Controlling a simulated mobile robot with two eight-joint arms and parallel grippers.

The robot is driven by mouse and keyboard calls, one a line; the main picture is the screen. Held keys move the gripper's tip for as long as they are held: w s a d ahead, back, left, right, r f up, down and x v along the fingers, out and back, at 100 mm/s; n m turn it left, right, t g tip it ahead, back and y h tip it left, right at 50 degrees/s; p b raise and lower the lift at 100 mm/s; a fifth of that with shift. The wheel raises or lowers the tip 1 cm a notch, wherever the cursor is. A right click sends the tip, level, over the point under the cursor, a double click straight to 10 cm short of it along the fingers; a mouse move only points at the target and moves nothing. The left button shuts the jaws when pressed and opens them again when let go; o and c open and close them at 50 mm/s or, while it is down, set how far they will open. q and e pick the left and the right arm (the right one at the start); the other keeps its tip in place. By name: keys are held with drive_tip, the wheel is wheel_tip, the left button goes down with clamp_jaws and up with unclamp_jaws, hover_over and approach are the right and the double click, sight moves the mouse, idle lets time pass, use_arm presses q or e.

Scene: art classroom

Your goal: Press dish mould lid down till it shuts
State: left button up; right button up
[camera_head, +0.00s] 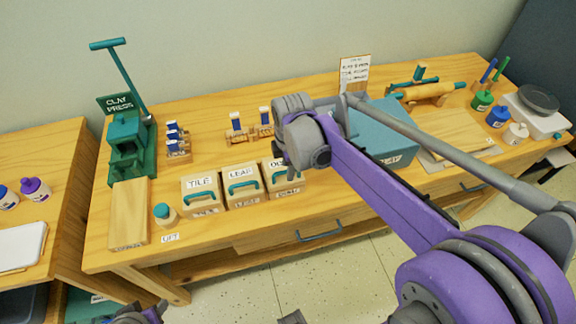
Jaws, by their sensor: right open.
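Three pale wooden boxes with teal handles stand in a row at the table's front edge in the head view. They are labelled TILE (203,197) and LEAF (242,187), and the third box (284,184) has a label partly covered by my right arm. I cannot read DISH on any of them, nor tell whether a lid stands raised. My right gripper (293,152) is open, above and just behind the third box; its fingertips are mostly hidden, and contact cannot be judged. A small part of my left arm end (140,314) shows at the bottom edge; its fingers are not clear.
A green clay press (128,135) with a long lever stands at the left. A teal box (385,140) sits behind my right arm. A rolling pin (424,92), paint bottles (497,116) and a dark dish (538,98) are at the right. A small jar (165,214) stands left of TILE.

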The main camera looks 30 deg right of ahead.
clamp_jaws()
idle(1.4)
